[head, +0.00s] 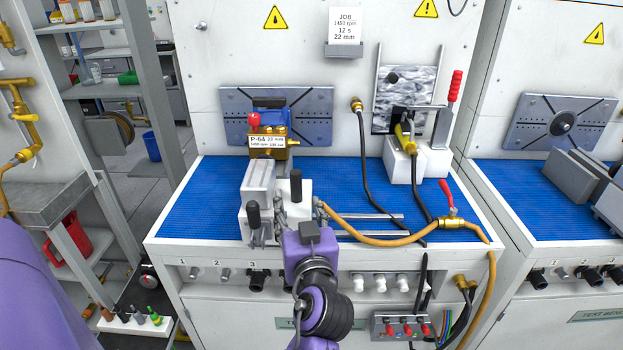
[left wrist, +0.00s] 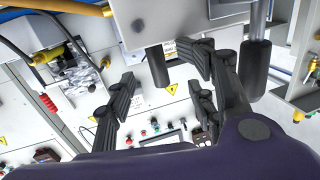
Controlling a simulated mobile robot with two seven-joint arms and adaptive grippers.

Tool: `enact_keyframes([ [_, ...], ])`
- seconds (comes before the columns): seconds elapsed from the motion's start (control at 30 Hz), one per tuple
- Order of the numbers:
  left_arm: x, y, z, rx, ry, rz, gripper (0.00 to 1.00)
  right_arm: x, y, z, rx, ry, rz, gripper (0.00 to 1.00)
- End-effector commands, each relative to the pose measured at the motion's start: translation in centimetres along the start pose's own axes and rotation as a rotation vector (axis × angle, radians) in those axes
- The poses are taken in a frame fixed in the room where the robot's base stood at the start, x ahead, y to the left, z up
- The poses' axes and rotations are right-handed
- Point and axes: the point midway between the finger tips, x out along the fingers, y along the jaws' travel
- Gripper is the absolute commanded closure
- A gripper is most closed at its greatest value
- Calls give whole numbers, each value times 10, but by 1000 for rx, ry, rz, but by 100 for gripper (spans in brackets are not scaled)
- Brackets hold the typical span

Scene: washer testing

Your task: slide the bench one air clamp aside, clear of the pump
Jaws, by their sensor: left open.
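The air clamp (head: 258,190) is a grey and white block with black handles on the blue mat of bench one, just in front of the pump (head: 277,118). The pump is blue and brass with a red knob and a P-64 label. My left gripper (head: 281,214) is at the clamp's front right side, its fingers partly hidden among the handles. In the left wrist view the gripper (left wrist: 158,76) has its fingers spread, with one black handle (left wrist: 157,62) showing between them; contact cannot be told. Another handle (left wrist: 257,66) is beyond them to the right. My right gripper is not in view.
An orange hose (head: 375,238) runs from the clamp's right side to a brass valve (head: 452,223). Metal rails (head: 370,217) lie right of the clamp. A white block fixture (head: 402,165) stands at the back right. The blue mat (head: 198,190) is bare left of the clamp.

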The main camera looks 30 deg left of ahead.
Motion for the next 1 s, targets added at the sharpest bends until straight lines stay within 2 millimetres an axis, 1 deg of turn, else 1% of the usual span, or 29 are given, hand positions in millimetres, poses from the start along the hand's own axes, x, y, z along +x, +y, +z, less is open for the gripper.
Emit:
enact_keyframes([
  [0.03, 0, 4, -9, -9, 18, 6, 61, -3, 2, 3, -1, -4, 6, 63],
  [0.17, 6, 4, -11, -11, 21, 4, 61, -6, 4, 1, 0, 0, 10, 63],
  [0.27, 19, 4, -13, -11, 22, 4, 61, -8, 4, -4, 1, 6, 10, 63],
  [0.5, 58, 4, -14, -10, 21, 3, 61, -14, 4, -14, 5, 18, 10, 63],
  [0.6, 69, 4, -13, -11, 19, 3, 61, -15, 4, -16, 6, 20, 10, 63],
  [0.73, 77, 4, -11, -10, 17, 3, 61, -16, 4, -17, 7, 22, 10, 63],
  [1.0, 78, 3, -10, -10, 16, 3, 61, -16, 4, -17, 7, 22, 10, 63],
])
